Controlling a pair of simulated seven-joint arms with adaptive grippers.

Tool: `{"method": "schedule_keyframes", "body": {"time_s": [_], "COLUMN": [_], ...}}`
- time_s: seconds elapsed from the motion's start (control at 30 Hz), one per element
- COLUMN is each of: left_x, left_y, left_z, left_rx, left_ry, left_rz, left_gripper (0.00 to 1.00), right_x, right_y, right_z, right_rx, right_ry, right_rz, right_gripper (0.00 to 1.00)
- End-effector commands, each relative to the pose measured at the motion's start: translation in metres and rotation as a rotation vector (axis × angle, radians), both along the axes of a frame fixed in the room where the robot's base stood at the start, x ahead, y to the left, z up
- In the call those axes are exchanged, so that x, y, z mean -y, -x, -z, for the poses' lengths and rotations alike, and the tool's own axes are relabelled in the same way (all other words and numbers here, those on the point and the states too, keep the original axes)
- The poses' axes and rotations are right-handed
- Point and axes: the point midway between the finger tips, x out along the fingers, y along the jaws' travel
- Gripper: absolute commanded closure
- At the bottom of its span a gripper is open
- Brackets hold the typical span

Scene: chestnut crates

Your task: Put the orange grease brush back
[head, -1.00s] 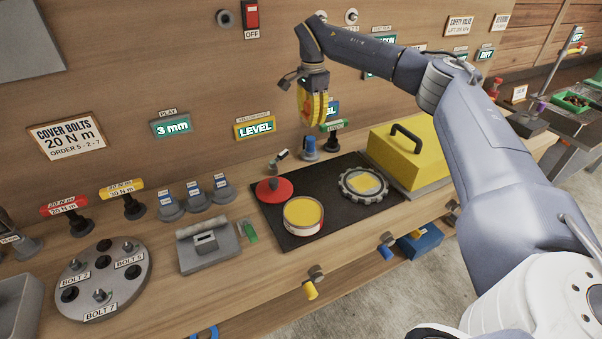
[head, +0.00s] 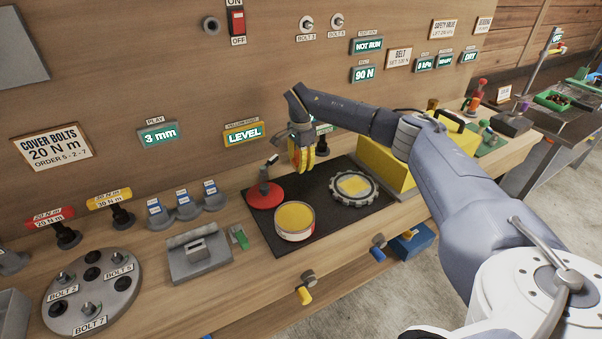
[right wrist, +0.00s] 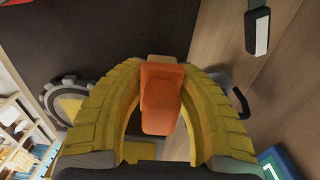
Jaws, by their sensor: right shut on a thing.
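My right gripper (head: 303,163) is shut on the orange grease brush (right wrist: 160,98), whose orange end shows between the yellow fingers in the right wrist view. My left gripper is out of view.
A red lid (head: 264,198) lies left of the gripper, and a toothed ring (head: 371,190) lies to its right on the mat. A yellow box (head: 401,176) stands farther right, partly behind my right arm. The upright panel (head: 200,90) is close behind.

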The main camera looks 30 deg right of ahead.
Motion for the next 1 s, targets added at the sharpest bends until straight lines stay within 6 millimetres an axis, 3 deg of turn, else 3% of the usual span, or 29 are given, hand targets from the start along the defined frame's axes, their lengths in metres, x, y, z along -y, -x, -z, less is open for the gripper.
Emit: {"method": "schedule_keyframes", "body": {"time_s": [0.17, 0.5, 0.93, 0.97, 1.0], "left_x": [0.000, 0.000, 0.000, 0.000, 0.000], "left_y": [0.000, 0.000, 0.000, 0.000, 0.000], "left_z": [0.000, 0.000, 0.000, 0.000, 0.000], "left_rx": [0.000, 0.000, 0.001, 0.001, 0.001], "left_ry": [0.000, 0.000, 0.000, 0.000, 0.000], "left_rz": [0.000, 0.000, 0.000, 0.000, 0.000], "left_gripper": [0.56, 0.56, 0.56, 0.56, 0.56], "right_x": [0.000, 0.000, 0.000, 0.000, 0.000], "right_y": [0.000, 0.000, 0.000, 0.000, 0.000], "right_z": [0.006, 0.039, 0.043, 0.044, 0.043], "right_rx": [0.000, 0.000, 0.000, 0.000, 0.000], "right_ry": [0.000, 0.000, 0.000, 0.000, 0.000], "right_rz": [-0.001, 0.000, 0.000, 0.000, 0.000], "right_gripper": [1.00, 1.00, 1.00, 0.69, 0.64]}}
